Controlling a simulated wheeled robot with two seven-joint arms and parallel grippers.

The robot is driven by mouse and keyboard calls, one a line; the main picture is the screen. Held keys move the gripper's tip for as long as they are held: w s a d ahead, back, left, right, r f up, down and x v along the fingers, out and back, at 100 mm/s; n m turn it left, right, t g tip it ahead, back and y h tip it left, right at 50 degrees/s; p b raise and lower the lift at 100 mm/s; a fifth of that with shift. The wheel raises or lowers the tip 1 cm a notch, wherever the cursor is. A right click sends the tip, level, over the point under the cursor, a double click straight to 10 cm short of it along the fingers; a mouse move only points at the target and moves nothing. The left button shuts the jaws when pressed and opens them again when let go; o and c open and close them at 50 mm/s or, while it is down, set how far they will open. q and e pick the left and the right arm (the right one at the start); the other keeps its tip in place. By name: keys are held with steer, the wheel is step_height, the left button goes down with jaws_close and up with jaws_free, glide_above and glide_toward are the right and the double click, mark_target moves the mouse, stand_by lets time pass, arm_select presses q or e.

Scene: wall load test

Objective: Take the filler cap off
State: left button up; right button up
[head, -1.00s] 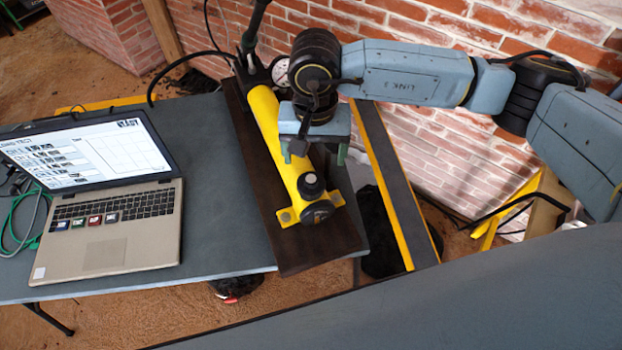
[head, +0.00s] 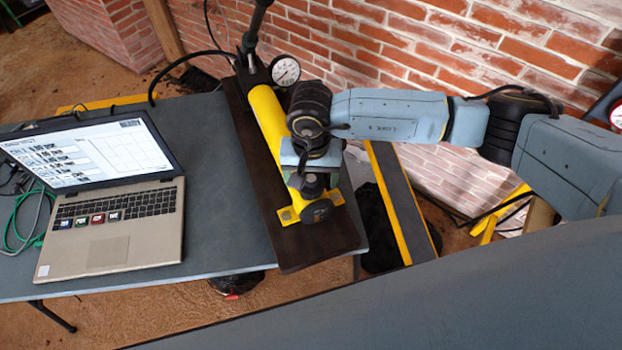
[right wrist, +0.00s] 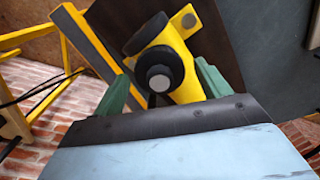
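The filler cap (head: 311,186) is a black knob with a grey top, near the front end of the yellow pump cylinder (head: 265,112). My left gripper is not in view.
The pump lies on a dark board (head: 335,243) on the grey table (head: 218,215). A pressure gauge (head: 285,70) and a black hose (head: 180,63) are at its far end. An open laptop (head: 108,225) stands left. A brick wall (head: 440,45) rises behind.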

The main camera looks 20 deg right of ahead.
steer(key=c, duration=0.9)
